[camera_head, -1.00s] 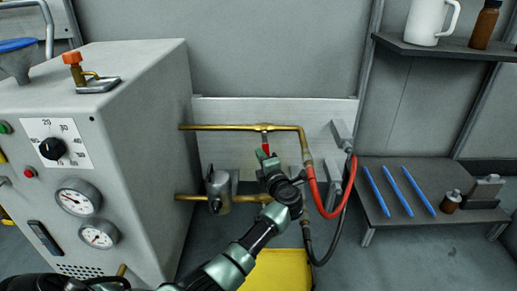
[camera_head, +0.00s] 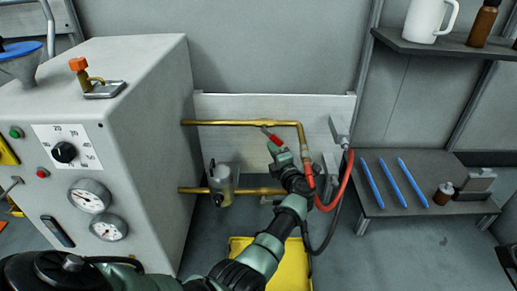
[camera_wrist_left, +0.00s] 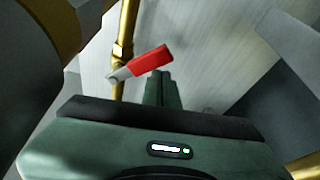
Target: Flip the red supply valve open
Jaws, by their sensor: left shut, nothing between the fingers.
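The red supply valve's handle (camera_head: 275,139) sits on the upper brass pipe (camera_head: 235,123). It slants down to the right from its grey stem, neither in line with the pipe nor square to it. In the left wrist view, the red handle (camera_wrist_left: 152,60) shows ahead with its grey stem on the brass pipe. My left gripper (camera_head: 280,153) is shut and empty, just below the handle's red end. In the wrist view its closed fingers (camera_wrist_left: 160,88) are close beside the handle; I cannot tell whether they touch.
The grey machine (camera_head: 150,110) stands left. A lower brass pipe (camera_head: 262,191) carries a metal fitting (camera_head: 222,185). A red hose (camera_head: 345,185) and black hose (camera_head: 330,235) hang right of my gripper. A yellow container (camera_head: 292,268) is below my arm. A low table (camera_head: 385,205) stands right.

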